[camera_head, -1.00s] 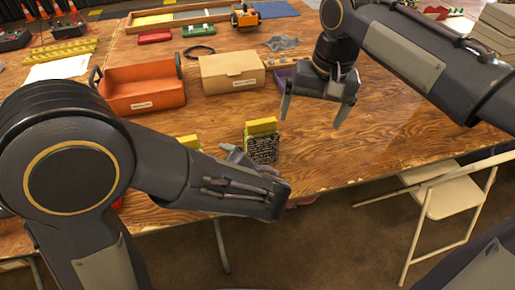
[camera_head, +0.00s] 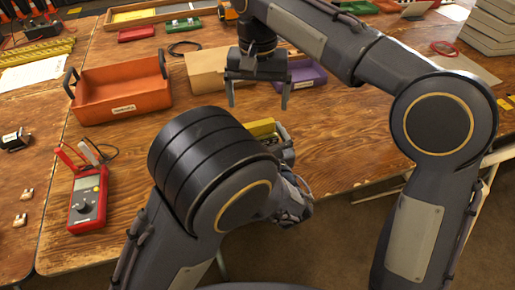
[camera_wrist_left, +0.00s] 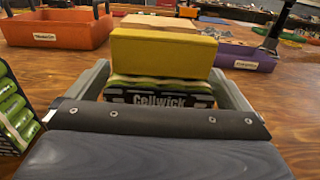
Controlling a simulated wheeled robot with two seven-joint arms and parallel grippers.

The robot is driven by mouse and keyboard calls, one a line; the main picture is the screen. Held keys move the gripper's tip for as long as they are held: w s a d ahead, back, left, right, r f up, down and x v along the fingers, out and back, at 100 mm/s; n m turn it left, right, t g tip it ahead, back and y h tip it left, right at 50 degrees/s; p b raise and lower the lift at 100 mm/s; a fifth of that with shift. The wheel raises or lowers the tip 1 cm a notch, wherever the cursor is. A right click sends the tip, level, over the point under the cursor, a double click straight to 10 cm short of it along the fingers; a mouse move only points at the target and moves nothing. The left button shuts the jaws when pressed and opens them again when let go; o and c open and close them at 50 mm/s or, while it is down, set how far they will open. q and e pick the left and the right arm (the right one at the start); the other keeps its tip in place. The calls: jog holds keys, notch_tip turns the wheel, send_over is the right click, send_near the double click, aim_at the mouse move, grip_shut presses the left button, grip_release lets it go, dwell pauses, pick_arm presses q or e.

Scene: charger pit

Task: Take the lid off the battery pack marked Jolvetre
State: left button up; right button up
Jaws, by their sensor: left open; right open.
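In the left wrist view, a battery pack (camera_wrist_left: 160,92) with green-wrapped cells stands upright, its dark label reading "Cellwick". A yellow lid (camera_wrist_left: 163,52) sits on top of it. My left gripper (camera_wrist_left: 160,76) is open, with a finger on each side of this pack; I cannot tell whether they touch it. A second green-celled pack (camera_wrist_left: 14,112) is cut off at the left edge, and its marking and top do not show. In the head view, the yellow lid (camera_head: 261,128) shows behind my left arm. My right gripper (camera_head: 258,104) is open and empty, above and beyond the lid.
An orange tray (camera_head: 125,107), a cardboard box (camera_head: 203,72) and a purple tray (camera_head: 308,77) stand farther back. A red meter (camera_head: 87,203) with raised probes is at left. The table is clear right of the pack.

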pick_arm(q)
jog(key=shift+x, duration=0.85)
jog(key=shift+c, duration=0.4)
jog(key=c, duration=1)
jog(key=o, duration=1.1)
jog(key=shift+s, duration=0.1)
